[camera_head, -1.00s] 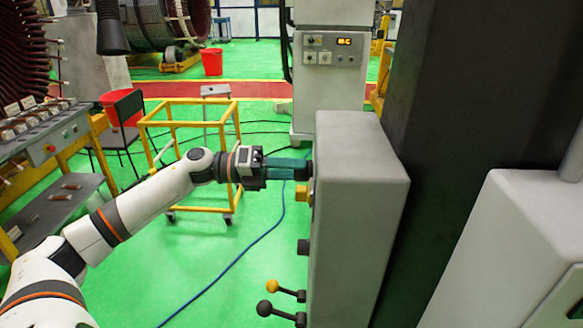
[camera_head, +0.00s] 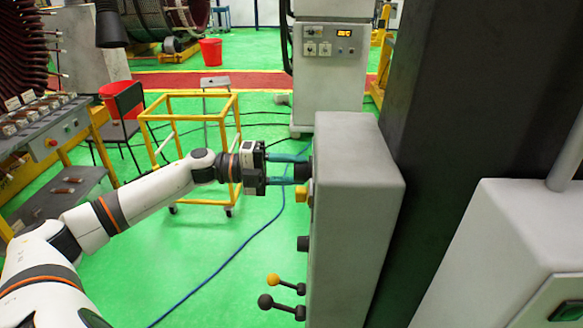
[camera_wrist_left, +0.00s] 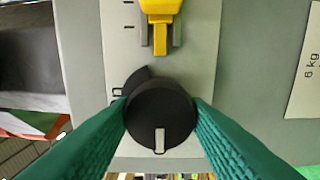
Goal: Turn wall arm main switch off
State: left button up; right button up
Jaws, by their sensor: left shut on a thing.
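The black rotary knob (camera_wrist_left: 160,110) is on a pale panel of the grey wall box (camera_head: 350,200). In the left wrist view its white mark points down in the picture. My left gripper (camera_head: 304,169) reaches the left side of the box. Its two green fingers are shut on the knob, one on each side, as the left wrist view shows. In the head view the knob (camera_head: 308,168) is partly hidden at the fingertips. My right gripper is not in view.
A yellow part (camera_wrist_left: 160,40) is close to the knob on the same panel. Two levers with orange (camera_head: 273,280) and black (camera_head: 265,301) balls stick out lower on the box. A yellow cart frame (camera_head: 185,204) stands behind my left arm. A dark column (camera_head: 450,140) rises behind the box.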

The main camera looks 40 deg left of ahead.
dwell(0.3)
pick_arm(q)
jog(key=o, duration=1)
jog(key=shift+a, duration=0.1)
jog(key=shift+c, duration=0.2)
jog(key=b+v, duration=0.3)
jog(key=v, duration=0.9)
jog(key=shift+w+a, duration=0.1)
